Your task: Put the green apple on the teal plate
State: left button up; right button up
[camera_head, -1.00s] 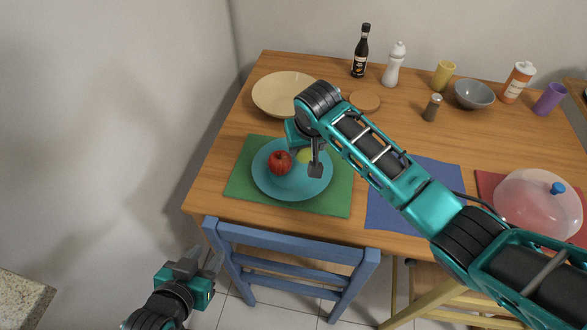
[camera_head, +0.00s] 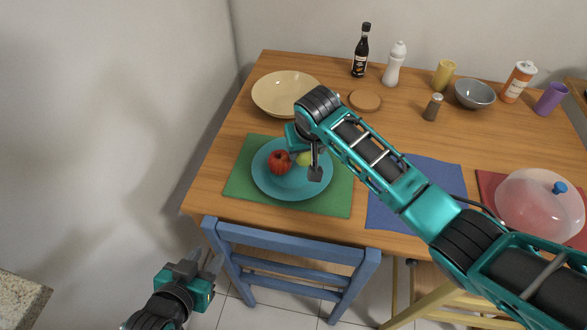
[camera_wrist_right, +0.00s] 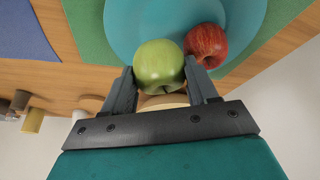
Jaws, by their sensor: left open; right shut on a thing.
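The teal plate (camera_head: 290,187) lies on a green placemat at the left of the table. A red apple (camera_head: 279,162) sits on the plate. The green apple (camera_head: 305,158) is over the plate, right of the red apple and partly hidden by my right gripper (camera_head: 309,165). In the right wrist view, my right gripper (camera_wrist_right: 163,84) is shut on the green apple (camera_wrist_right: 158,64), close beside the red apple (camera_wrist_right: 206,44). I cannot tell if the green apple touches the plate. My left gripper (camera_head: 207,258) is open and empty, low beside the blue chair.
A cream bowl (camera_head: 285,95) stands behind the plate, near a wooden coaster (camera_head: 365,100). A dark bottle (camera_head: 361,52), a white bottle (camera_head: 394,64) and a grey bowl (camera_head: 474,94) stand further back. A blue chair (camera_head: 290,240) stands at the table's front.

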jog(key=shift+f, duration=0.65)
dwell(0.3)
jog(key=o, duration=1.2)
jog(key=shift+c, duration=0.2)
jog(key=v, duration=1.3)
jog(key=shift+p, duration=0.35)
jog(key=shift+w, duration=0.1)
